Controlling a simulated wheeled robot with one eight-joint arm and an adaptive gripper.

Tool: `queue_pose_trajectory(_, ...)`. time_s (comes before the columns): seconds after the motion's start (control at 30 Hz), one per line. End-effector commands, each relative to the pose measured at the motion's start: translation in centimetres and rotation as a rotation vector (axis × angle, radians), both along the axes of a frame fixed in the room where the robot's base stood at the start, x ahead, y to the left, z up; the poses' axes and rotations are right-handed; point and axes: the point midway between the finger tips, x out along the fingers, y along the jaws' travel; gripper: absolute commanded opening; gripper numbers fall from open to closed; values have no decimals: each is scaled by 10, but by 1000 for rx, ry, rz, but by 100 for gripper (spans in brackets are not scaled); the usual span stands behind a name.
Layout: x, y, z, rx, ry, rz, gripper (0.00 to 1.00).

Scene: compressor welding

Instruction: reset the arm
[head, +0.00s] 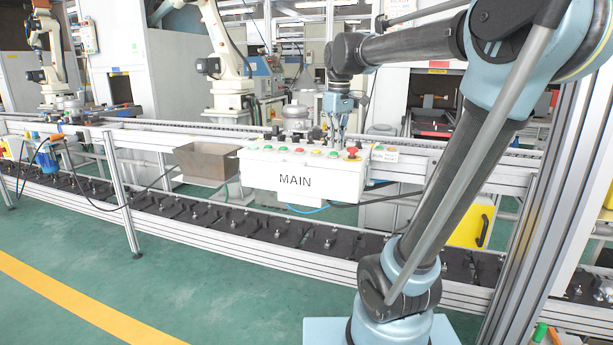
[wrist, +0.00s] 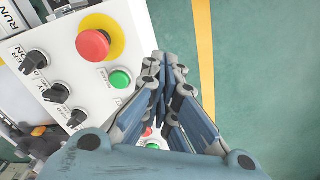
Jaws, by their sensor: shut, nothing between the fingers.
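My arm reaches over to the white control box marked MAIN (head: 296,180) on the conveyor rail. My gripper (head: 338,143) points down just above the box's button panel in the head view. In the wrist view my gripper (wrist: 160,62) is shut and empty, its fingers together. The fingers lie beside a green button (wrist: 120,78) and partly cover the panel's edge. A red mushroom button on a yellow ring (wrist: 93,45) shows farther up the panel. Whether the fingertips touch the panel I cannot tell.
The conveyor rail (head: 420,160) runs across behind the box. A grey metal bin (head: 205,163) stands left of the box. White robot arms (head: 228,75) stand behind the line. The green floor (head: 230,290) in front is clear, with a yellow stripe (head: 80,300).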

Motion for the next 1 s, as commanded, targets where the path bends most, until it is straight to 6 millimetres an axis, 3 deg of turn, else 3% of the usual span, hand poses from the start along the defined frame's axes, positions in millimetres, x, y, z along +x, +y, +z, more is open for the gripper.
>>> queue_pose_trajectory(0.3, -80, -52, -86, 26, -38, -270, 0)
queue_pose_trajectory(0.7, -171, -92, -211, 64, -86, -596, 0)
queue_pose_trajectory(0.83, -190, -98, -242, 73, -98, -672, 0)
queue_pose_trajectory(1.0, -202, -101, -262, 80, -104, -719, 0)
